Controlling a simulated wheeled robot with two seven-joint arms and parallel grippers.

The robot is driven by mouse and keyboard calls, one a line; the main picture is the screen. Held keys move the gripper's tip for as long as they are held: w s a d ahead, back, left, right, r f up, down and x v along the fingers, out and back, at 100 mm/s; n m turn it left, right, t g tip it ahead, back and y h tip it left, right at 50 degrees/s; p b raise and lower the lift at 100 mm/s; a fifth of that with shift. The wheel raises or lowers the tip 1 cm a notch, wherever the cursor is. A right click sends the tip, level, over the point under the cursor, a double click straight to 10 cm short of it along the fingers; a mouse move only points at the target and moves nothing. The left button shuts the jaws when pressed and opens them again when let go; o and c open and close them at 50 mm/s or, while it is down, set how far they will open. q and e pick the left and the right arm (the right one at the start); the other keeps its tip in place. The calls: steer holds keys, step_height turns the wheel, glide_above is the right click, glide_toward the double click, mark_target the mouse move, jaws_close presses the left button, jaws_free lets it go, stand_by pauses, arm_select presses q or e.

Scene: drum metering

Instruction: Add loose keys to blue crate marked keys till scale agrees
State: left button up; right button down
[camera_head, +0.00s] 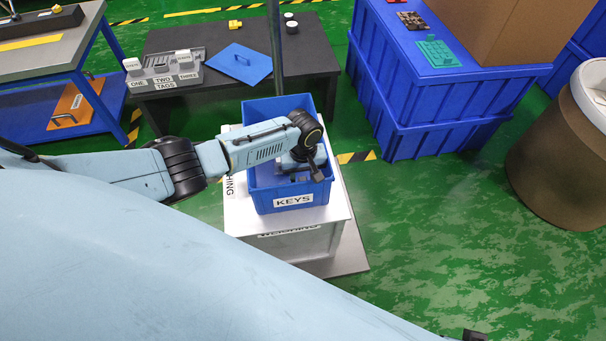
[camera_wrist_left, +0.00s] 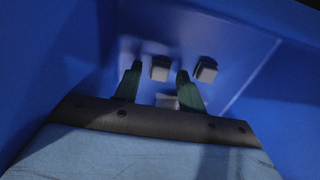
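The blue crate marked KEYS (camera_head: 293,201) stands on the white weighing stand (camera_head: 240,215); no reading shows. My left gripper (camera_wrist_left: 158,70) reaches down inside the crate, its fingers apart. In the left wrist view, one grey block-like key (camera_wrist_left: 160,70) shows between the fingertips, and I cannot tell if it touches them. Another grey key (camera_wrist_left: 206,69) lies to the right, and a third pale piece (camera_wrist_left: 167,101) shows lower between the fingers. In the head view my left wrist covers much of the crate's inside.
A thin post (camera_head: 275,50) rises behind the crate. Stacked blue crates (camera_head: 400,105) stand at right.

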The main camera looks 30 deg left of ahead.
arm_select(q)
steer(key=shift+o, duration=0.6)
steer(key=shift+r, duration=0.1)
step_height(320, 180, up, 13)
steer(key=p, duration=0.7)
steer(key=shift+r, duration=0.1)
